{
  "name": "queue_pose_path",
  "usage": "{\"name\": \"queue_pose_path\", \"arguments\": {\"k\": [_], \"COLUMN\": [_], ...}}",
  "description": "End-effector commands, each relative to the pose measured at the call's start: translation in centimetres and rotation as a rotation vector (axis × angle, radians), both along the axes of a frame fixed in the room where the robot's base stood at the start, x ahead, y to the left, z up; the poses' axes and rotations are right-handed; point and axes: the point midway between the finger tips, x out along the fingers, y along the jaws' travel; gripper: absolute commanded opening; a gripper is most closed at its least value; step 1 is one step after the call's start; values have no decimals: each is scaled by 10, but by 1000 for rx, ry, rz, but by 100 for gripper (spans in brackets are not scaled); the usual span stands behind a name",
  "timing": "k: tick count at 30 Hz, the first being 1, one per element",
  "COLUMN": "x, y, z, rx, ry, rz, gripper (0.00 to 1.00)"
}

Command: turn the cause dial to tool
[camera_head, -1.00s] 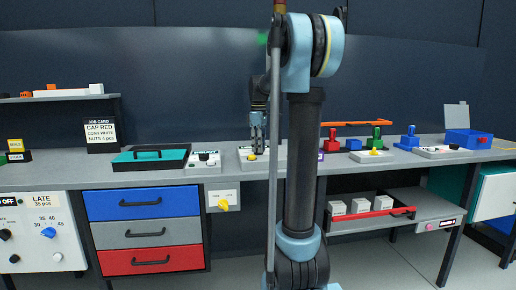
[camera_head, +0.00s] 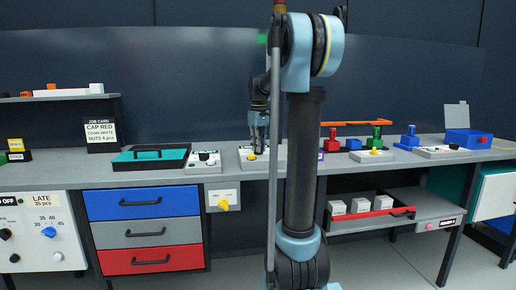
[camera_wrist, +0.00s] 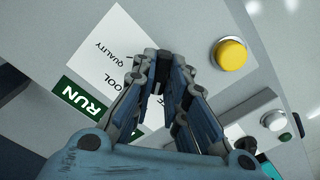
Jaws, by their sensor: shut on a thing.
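The dial panel is a white label plate (camera_wrist: 110,48) on a grey box, printed QUALITY and TOOL, with a green RUN sign (camera_wrist: 82,93) along one edge. Part of another label is covered by my fingers. My gripper (camera_wrist: 156,62) points down over this plate, its fingers closed together on the cause dial. The dial itself is hidden between the fingers, so I cannot tell its pointing direction. In the head view my gripper (camera_head: 259,146) is at the grey box (camera_head: 279,153) on the bench, behind its yellow button (camera_head: 252,157).
The round yellow button (camera_wrist: 231,54) sits close beside the fingers. A second box with a white button (camera_wrist: 274,121) is nearby. A teal tray (camera_head: 150,158) lies left on the bench; red (camera_head: 331,141), green (camera_head: 376,139) and blue (camera_head: 409,138) pieces stand right.

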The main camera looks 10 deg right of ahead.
Motion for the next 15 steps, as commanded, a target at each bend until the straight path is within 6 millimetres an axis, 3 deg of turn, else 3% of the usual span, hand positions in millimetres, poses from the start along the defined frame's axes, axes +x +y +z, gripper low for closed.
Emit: {"name": "queue_pose_path", "arguments": {"k": [15], "x": [3], "y": [-2], "z": [1], "rx": [-2], "ry": [-6], "rz": [-491], "gripper": [0]}}
